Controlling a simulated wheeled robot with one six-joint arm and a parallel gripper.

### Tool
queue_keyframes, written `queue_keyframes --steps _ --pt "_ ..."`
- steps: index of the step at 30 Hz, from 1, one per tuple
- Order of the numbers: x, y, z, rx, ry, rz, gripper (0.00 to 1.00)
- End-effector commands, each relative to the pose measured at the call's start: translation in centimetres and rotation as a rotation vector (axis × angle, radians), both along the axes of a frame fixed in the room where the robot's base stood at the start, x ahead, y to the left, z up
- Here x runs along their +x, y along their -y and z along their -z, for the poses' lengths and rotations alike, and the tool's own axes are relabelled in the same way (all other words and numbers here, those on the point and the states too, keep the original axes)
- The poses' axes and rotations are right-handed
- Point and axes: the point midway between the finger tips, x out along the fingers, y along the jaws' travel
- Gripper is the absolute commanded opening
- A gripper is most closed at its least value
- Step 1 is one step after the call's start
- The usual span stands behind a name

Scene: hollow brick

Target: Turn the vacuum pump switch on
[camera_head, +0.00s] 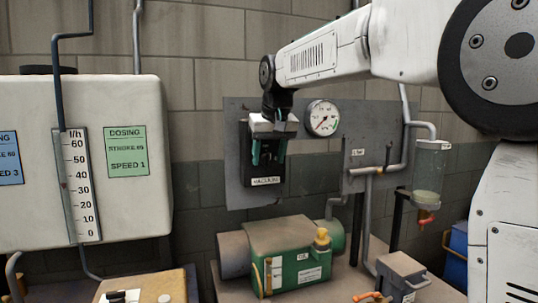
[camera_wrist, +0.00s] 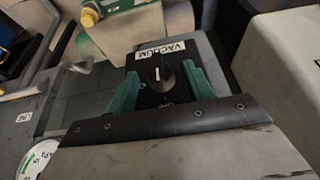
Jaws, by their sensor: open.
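The vacuum pump switch is a black box (camera_head: 262,170) on a grey wall panel, with a white VACUUM label (camera_head: 266,181) below. In the wrist view its round black knob (camera_wrist: 161,78) has a white pointer line on the side towards the VACUUM label (camera_wrist: 160,50). My gripper (camera_head: 268,152) is in front of the box and hides the knob in the head view. In the wrist view my gripper (camera_wrist: 160,72) is open, its green fingers one on each side of the knob. I cannot tell whether they touch it.
A pressure gauge (camera_head: 323,118) is right of the switch. Pipes (camera_head: 385,168) and a glass bowl (camera_head: 429,170) are further right. A green pump (camera_head: 297,262) stands below. A large white tank (camera_head: 100,190) is at left.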

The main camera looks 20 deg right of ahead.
Motion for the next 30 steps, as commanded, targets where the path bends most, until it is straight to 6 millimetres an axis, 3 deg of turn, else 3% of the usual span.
queue_keyframes --steps 5,10,20,30 --pt "0.01 0.01 0.0 0.0 0.0 0.0 0.52" --pt "-0.01 0.0 -0.03 0.0 0.0 0.0 0.07" --pt "-0.01 0.13 -0.05 0.026 0.001 0.0 0.07" --pt "0.0 0.69 -0.04 0.227 0.002 0.005 0.07"
